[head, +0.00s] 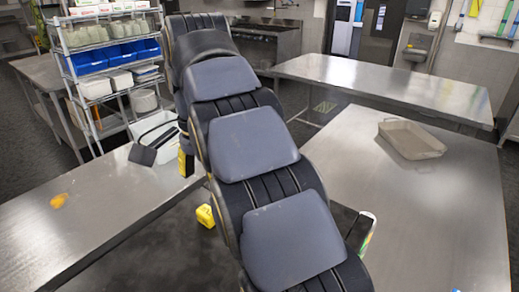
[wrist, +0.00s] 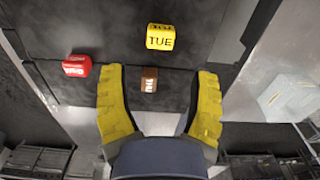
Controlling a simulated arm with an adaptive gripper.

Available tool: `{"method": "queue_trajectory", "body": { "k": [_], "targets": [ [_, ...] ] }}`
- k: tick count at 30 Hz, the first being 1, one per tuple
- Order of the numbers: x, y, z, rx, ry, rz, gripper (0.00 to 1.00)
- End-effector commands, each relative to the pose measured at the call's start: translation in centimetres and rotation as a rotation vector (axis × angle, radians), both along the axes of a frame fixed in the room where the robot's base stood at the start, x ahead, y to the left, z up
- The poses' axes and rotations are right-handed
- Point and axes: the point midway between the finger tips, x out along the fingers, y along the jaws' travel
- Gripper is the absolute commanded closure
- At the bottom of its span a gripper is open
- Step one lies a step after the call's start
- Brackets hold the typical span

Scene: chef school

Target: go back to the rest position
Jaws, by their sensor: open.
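My gripper (wrist: 158,74) shows in the wrist view with its two yellow fingers spread wide and nothing held between them. Beyond the fingertips a yellow cube marked TUE (wrist: 160,37) lies on a dark surface. A red cube (wrist: 77,66) lies to the left, and a small brown cube (wrist: 149,80) shows in the gap between the fingers, seemingly below them. In the head view my bent arm fills the middle and hides most of my gripper. A yellow block (head: 205,216) shows beside the arm, low down.
Steel counters stand at left (head: 95,205) and right (head: 430,220), with another (head: 390,85) behind. A beige tray (head: 411,138) sits on the right counter. A wire shelf (head: 108,75) with blue bins stands back left. A white bin (head: 152,124) is near the arm.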

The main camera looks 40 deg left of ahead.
Motion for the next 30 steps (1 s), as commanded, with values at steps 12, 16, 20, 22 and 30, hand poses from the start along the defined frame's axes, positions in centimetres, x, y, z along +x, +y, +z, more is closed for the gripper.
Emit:
{"method": "queue_trajectory", "body": {
  "k": [12, 16, 20, 22, 30],
  "targets": [
    [2.8, -4.3, 1.1, 0.008, 0.009, -0.036, 0.39],
    [5.3, -10.4, 1.9, 0.024, 0.025, -0.074, 0.39],
    [6.3, -16.9, 2.3, 0.05, 0.038, -0.106, 0.39],
    [6.2, -20.2, 2.3, 0.066, 0.044, -0.122, 0.39],
    [2.0, -31.7, 0.1, 0.077, 0.063, -0.133, 0.39]
  ]
}}
